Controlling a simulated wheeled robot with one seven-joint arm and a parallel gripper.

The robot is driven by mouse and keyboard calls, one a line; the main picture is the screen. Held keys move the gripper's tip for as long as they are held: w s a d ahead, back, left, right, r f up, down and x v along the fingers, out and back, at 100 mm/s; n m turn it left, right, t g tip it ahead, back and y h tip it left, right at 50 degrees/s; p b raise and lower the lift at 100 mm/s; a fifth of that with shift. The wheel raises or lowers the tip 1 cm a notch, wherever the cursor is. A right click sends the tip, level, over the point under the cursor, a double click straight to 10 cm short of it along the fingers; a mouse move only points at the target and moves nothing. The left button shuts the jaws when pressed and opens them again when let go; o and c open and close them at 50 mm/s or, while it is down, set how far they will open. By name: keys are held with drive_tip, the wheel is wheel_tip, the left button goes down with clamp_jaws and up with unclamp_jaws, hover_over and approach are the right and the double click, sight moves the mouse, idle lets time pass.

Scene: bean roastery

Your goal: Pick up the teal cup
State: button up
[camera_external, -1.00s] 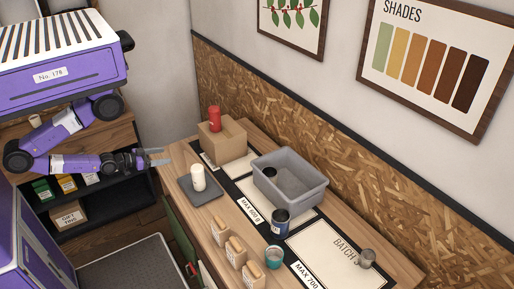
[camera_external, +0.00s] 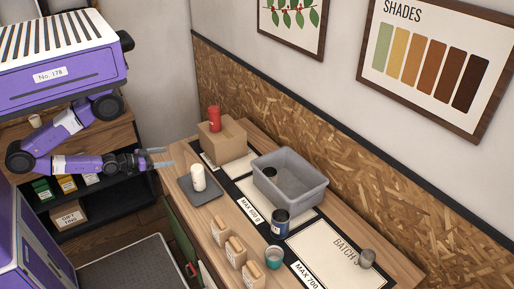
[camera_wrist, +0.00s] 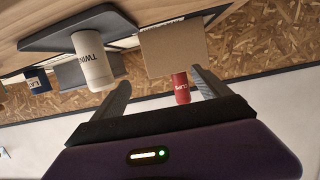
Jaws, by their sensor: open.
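The teal cup (camera_external: 274,258) stands upright on the wooden table near its front edge, in the lower middle of the external view. It sits beside the dark blue can (camera_external: 280,221) and a small tan bag (camera_external: 253,274). My gripper (camera_external: 169,157) is open and empty at the far left end of the table, well away from the cup. In the wrist view its two fingers (camera_wrist: 162,88) are spread with nothing held between them. I cannot make out the teal cup in the wrist view.
A white canister (camera_external: 198,178) on a dark grey slab (camera_external: 201,196) stands nearest my gripper. A cardboard box (camera_external: 222,143) bears a red canister (camera_external: 214,119).

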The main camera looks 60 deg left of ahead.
drive_tip(key=w+d+r+m+g+h, duration=0.1)
drive_tip(key=w+d+m+h, duration=0.35)
drive_tip(key=d, duration=0.75)
drive_tip(key=w+d+r+m+g+h+b, duration=0.1)
drive_tip(key=w+d+m+g+h, duration=0.15)
drive_tip(key=d+m+h, duration=0.65)
drive_tip(key=w+d+r+m+h, duration=0.15)
drive_tip(key=w+d, duration=0.25)
drive_tip(key=d, duration=1.1)
drive_tip(key=d+r+m+g+h+b, duration=0.15)
drive_tip(key=d+r+m+g, duration=0.3)
drive_tip(key=d, duration=0.65)
drive_tip(key=d+r+m+g+h, duration=0.25)
drive_tip(key=d+r+m, duration=0.2)
drive_tip(key=d, duration=0.75)
drive_tip(key=n+g+y, duration=0.5)
drive_tip(key=n, duration=0.1)
hover_over(279, 262)
drive_tip(key=a, duration=0.3)
wheel_tip(279, 262, down, 12)
drive_tip(key=f, duration=0.3)
drive_tip(key=shift+w+a+f+n+p, duration=0.2)
drive_tip(key=shift+n+p, duration=0.1)
drive_tip(key=shift+p, duration=0.1)
drive_tip(key=shift+f, duration=0.9)
wheel_tip(279, 262, down, 3)
drive_tip(key=shift+r, duration=0.1)
drive_tip(key=shift+x, duration=1)
drive_tip(key=shift+d, duration=0.45)
